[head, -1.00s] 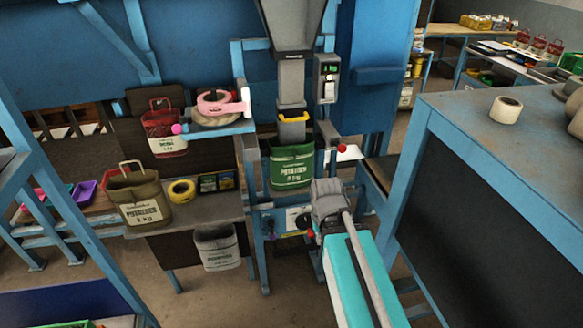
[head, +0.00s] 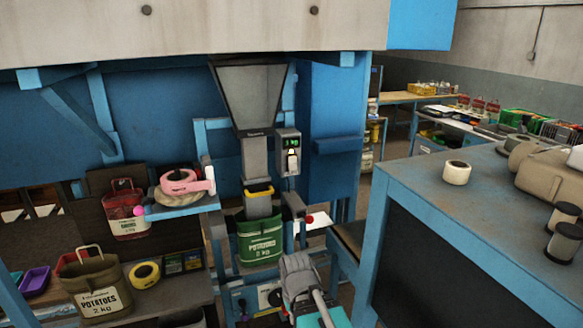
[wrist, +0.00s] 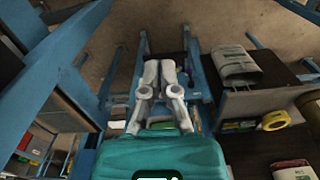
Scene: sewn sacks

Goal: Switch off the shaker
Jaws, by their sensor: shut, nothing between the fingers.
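My gripper (head: 296,262) is shut and empty, in front of and below the filling station. In the wrist view its grey fingers (wrist: 161,68) lie together above the floor and blue frame bars. A grey hopper (head: 246,95) feeds a chute with a yellow band, and a green potato sack (head: 261,238) hangs under it. A control box (head: 289,150) with a green lit display and a pale part below it is fixed right of the hopper. A red knob (head: 309,219) shows right of the sack. I cannot tell which part is the shaker or its switch.
A blue-framed bench (head: 420,190) with a tape roll (head: 457,172) stands close on the right. At left are an olive sack (head: 95,285), a yellow tape roll (head: 145,275) and a shelf with pink tape (head: 180,182). Blue frame bars surround the gripper in the wrist view.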

